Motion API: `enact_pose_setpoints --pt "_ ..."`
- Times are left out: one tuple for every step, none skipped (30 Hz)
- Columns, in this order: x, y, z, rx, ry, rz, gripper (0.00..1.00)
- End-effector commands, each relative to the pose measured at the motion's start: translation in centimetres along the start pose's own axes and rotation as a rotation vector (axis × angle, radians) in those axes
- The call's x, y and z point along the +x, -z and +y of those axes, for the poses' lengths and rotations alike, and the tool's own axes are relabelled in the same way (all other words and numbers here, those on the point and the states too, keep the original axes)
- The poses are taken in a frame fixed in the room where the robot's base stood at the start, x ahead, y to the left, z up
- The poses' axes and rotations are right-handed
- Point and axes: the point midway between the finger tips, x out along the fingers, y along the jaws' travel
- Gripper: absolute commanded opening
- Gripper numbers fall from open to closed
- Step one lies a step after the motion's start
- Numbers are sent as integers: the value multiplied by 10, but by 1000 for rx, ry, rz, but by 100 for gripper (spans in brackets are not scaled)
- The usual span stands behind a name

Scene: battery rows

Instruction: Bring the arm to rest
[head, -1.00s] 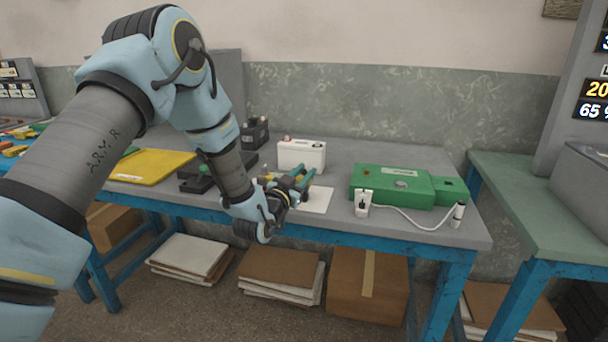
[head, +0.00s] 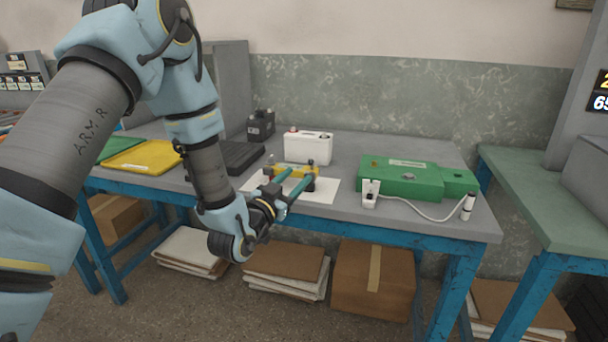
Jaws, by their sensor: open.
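My arm reaches in from the left, bent over the front of the grey workbench (head: 345,222). My gripper (head: 296,182) is open, with two teal fingers pointing away toward the back right. Its fingertips are over a white sheet (head: 322,196) and close to a yellow piece (head: 297,169) with dark ends. I cannot tell whether the fingers touch the yellow piece. Nothing shows held between the fingers.
A white battery (head: 308,149) stands behind the sheet and a dark battery (head: 261,126) further back left. A green box (head: 405,180) with a white cabled device (head: 371,193) sits right. Boxes (head: 372,280) are below. A green-topped bench (head: 530,190) stands right.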

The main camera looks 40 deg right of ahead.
Motion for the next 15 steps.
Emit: enact_pose_setpoints --pt "-7 -2 0 0 0 -1 52" --pt "-10 -1 0 0 0 0 52" --pt "-14 -2 0 0 0 -1 52" --pt "-16 -1 0 0 0 -1 52" --pt "-18 -1 0 0 0 0 52" --pt "-20 0 0 0 0 1 52" --pt "-21 0 0 0 0 1 52" --pt "-22 0 0 0 0 0 52" --pt "-22 0 0 0 0 0 52" --pt "-22 0 0 0 0 0 52" --pt "-22 0 0 0 0 1 52" --pt "-22 0 0 0 0 0 52" --pt "-22 0 0 0 0 1 52" --pt "-22 0 0 0 0 1 52" --pt "-22 0 0 0 0 0 52"
